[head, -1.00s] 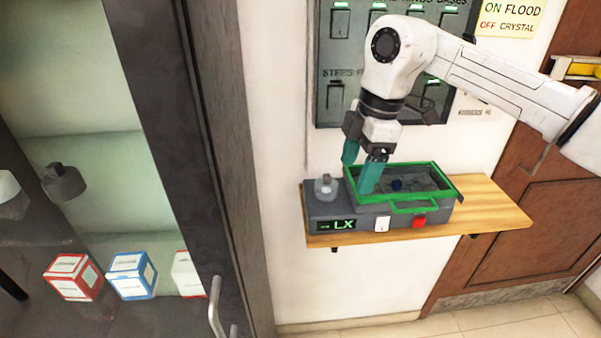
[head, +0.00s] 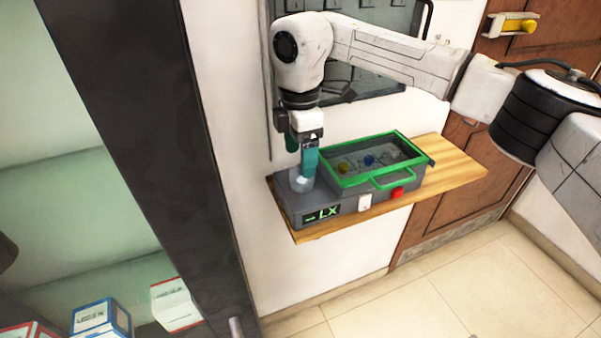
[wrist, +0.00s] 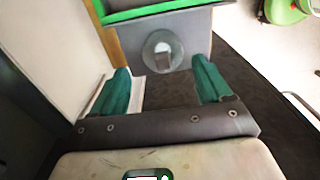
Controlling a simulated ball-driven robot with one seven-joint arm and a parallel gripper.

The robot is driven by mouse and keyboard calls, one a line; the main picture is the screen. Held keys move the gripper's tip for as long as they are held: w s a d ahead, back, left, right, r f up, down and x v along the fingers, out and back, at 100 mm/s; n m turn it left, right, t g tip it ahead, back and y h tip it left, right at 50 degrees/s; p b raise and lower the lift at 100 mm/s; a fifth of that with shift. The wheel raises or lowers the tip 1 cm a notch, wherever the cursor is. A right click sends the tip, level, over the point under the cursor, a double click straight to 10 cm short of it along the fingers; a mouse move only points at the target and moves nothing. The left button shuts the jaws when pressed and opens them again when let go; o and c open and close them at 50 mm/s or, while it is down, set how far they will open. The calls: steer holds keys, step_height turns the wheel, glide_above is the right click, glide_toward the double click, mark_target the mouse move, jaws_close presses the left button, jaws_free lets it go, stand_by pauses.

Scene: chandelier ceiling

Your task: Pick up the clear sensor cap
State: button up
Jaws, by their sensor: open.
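The clear sensor cap (head: 301,181) sits on the left end of the grey LX device (head: 285,205). It looks like a small translucent dome, partly covered by a finger in the head view. In the wrist view the cap (wrist: 162,50) shows as a round disc with a raised knob, lined up with the gap between the fingertips. My gripper (head: 302,160) is open, with teal fingers pointing down right over the cap. In the wrist view my gripper (wrist: 161,68) has nothing between its fingers short of the cap; whether they touch it I cannot tell.
A green-rimmed tray (head: 392,181) on the device holds small yellow and blue pieces, just right of the cap. The wooden shelf (head: 455,170) is clear at right. A cabinet frame stands left.

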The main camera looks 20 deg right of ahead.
steer(key=shift+s+d+f+p, duration=0.1)
steer(key=shift+f+p, duration=0.15)
steer(key=shift+f, duration=1.05)
steer(key=shift+s+d+f+p, duration=0.1)
steer(key=shift+f+p, duration=0.1)
steer(key=shift+f, duration=1.1)
steer(key=c, duration=0.9)
